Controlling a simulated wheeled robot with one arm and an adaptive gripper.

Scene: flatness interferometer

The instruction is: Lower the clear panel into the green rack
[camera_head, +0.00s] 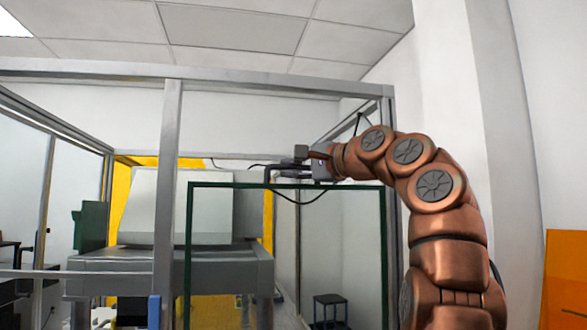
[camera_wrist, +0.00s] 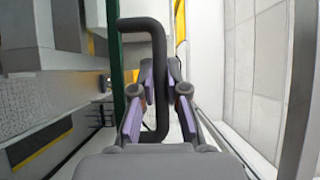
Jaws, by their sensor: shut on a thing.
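The clear panel is a large see-through sheet with a dark green edge (camera_head: 290,186), upright in the head view; its lower end runs out of the picture. A black handle (camera_wrist: 158,40) stands out from its face, and the panel's green edge (camera_wrist: 117,62) shows edge-on in the wrist view. My gripper (camera_head: 285,172) is at the panel's top edge, and in the wrist view its two purple-grey fingers (camera_wrist: 161,80) are shut on the handle. A dark green upright part (camera_head: 90,228) at the left may be the green rack; I cannot tell.
A grey metal frame with a post (camera_head: 168,200) stands around a grey machine bench (camera_head: 135,260) with a pale box (camera_head: 205,205) on it. A dark stool (camera_head: 330,308) is seen through the panel. An orange sheet (camera_head: 567,280) stands at the far right.

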